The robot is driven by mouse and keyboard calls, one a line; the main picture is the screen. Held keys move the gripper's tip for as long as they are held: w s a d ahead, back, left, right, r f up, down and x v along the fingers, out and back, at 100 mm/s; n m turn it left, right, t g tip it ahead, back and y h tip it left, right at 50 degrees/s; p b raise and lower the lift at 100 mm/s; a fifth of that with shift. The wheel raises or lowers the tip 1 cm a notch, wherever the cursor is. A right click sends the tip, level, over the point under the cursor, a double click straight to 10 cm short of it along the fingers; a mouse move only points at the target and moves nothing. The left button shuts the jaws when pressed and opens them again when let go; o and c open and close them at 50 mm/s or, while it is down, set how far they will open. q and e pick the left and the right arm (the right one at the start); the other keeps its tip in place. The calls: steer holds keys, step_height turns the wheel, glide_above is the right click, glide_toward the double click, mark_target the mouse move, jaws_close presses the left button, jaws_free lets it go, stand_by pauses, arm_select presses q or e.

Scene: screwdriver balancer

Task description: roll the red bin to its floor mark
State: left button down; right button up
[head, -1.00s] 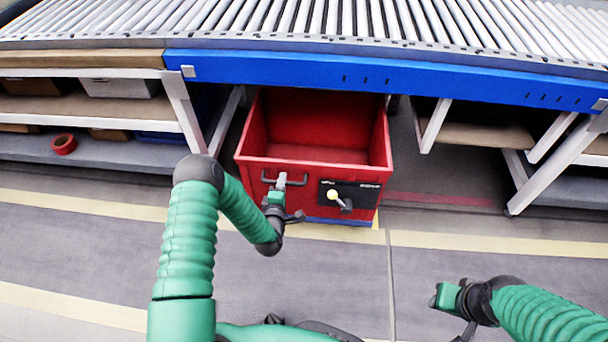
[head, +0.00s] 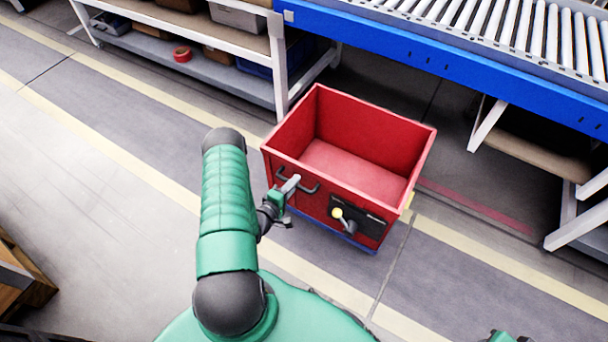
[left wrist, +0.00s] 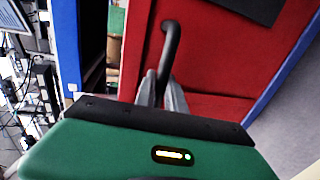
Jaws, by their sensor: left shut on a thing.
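The red bin (head: 355,160) stands on the floor in front of the conveyor, open at the top and empty inside. Its front has a black handle (head: 297,180) and a dark panel with a pale-knobbed lever (head: 343,219). My left gripper (head: 290,186) is shut on the handle; in the left wrist view the gripper fingers (left wrist: 163,90) close on the bent black handle (left wrist: 170,45) against the red wall. Only a small piece of my right arm shows at the bottom edge of the head view; its fingers are not visible. I cannot make out a clear floor mark for the bin.
The blue-edged roller conveyor (head: 430,55) runs behind the bin. A shelf (head: 190,70) with boxes and red tape (head: 182,54) stands back left. Yellow lines (head: 130,165) cross the grey floor. A wooden crate (head: 22,280) is at the lower left. Floor at left is clear.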

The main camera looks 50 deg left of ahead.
arm_select(q)
steer(key=shift+s+d+f, duration=0.15)
steer(key=shift+s+d, duration=0.05)
steer(key=shift+s, duration=0.4)
steer(key=c, duration=1.4)
jaws_free()
steer(key=shift+w+a, duration=0.1)
steer(key=p+v, duration=0.5)
steer(key=v, duration=1.1)
steer(key=shift+s, duration=0.35)
